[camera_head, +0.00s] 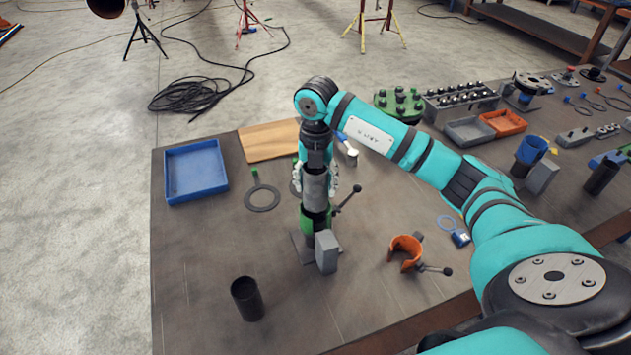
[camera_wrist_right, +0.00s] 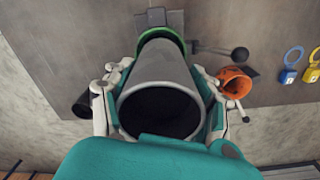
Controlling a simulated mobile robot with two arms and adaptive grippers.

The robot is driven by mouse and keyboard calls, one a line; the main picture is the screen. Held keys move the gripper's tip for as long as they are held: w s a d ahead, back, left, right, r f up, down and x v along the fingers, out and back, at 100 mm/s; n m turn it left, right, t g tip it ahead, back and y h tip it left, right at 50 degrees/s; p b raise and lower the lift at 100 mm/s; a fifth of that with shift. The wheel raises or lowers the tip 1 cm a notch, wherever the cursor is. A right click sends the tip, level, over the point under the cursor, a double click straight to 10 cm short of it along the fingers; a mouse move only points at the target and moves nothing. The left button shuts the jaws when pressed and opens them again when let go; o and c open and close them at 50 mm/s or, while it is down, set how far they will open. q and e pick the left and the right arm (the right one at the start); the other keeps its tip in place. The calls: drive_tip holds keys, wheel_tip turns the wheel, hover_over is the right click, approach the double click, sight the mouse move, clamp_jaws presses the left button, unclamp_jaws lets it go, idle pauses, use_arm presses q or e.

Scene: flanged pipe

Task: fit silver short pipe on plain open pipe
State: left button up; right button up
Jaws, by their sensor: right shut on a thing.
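The silver short pipe (camera_head: 315,187) is upright in my right gripper (camera_head: 316,190), whose fingers press on it from both sides. In the right wrist view my right gripper (camera_wrist_right: 160,105) straddles the silver pipe (camera_wrist_right: 160,72), and I look down into its dark open top. Directly below it is a green clamp (camera_head: 318,219) on a stand, also seen as a green rim (camera_wrist_right: 160,35) in the wrist view. A dark upright part inside or below the clamp may be the plain open pipe; it is mostly hidden. I cannot tell whether the pipes touch. My left gripper is out of view.
A black open tube (camera_head: 247,299) stands at the table's front left. An orange clamp (camera_head: 405,252) lies to the right of the stand; a black-knobbed lever (camera_head: 347,200) sticks out beside it. A blue tray (camera_head: 195,171) and flat ring (camera_head: 262,198) are at left.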

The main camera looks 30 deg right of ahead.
sight(316, 195)
drive_tip(key=shift+f+b, duration=1.25)
drive_tip(key=shift+f, duration=0.45)
drive_tip(key=shift+f+b, duration=0.35)
drive_tip(key=shift+f, duration=0.05)
drive_tip(key=o, duration=1.7)
drive_tip(key=shift+o, duration=0.2)
